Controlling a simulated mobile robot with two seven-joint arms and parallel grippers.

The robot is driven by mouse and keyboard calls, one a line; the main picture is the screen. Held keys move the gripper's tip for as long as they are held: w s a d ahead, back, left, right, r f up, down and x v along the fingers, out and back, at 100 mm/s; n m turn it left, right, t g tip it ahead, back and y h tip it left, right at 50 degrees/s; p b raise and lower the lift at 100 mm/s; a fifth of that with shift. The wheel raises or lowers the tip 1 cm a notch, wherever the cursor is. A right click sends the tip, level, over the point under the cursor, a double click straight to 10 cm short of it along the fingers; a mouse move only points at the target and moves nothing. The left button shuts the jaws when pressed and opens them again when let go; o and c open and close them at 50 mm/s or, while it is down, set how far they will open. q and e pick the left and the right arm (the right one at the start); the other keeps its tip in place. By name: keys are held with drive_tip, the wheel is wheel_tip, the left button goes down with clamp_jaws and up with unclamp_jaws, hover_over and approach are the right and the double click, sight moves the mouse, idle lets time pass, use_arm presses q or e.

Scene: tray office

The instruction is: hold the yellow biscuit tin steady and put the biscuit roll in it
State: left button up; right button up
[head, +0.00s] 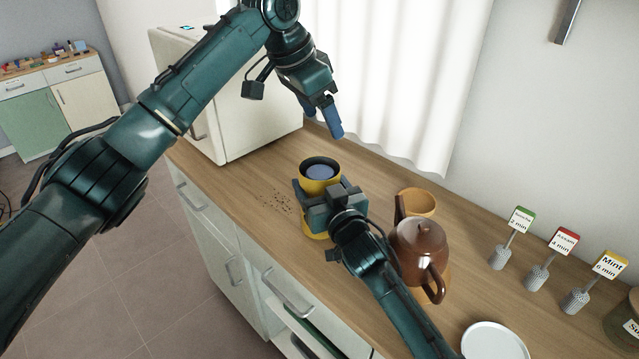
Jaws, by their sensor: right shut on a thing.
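The yellow biscuit tin (306,187) stands on the wooden counter, its round mouth facing up and its inside dark. A pale blue round surface (320,172) shows inside it, probably the end of the biscuit roll. My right gripper (322,194) is shut on the tin and hides much of its near side. My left gripper (332,124) is above and behind the tin, apart from it, pointing down. A blue long part shows at its tips. I cannot tell whether this is a finger or something held, nor how far its jaws are apart.
A brown teapot (420,245) and an orange-yellow cup (419,204) stand close to the right of my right gripper. Further right are several tea label stands (538,272), a white plate (494,341) and a jar (624,322). Dark crumbs (274,201) lie left of the tin.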

use_arm(q)
drive_tip(key=shift+o, duration=0.3)
drive_tip(key=v, duration=1.2)
use_arm(e)
drive_tip(key=o, duration=1.1)
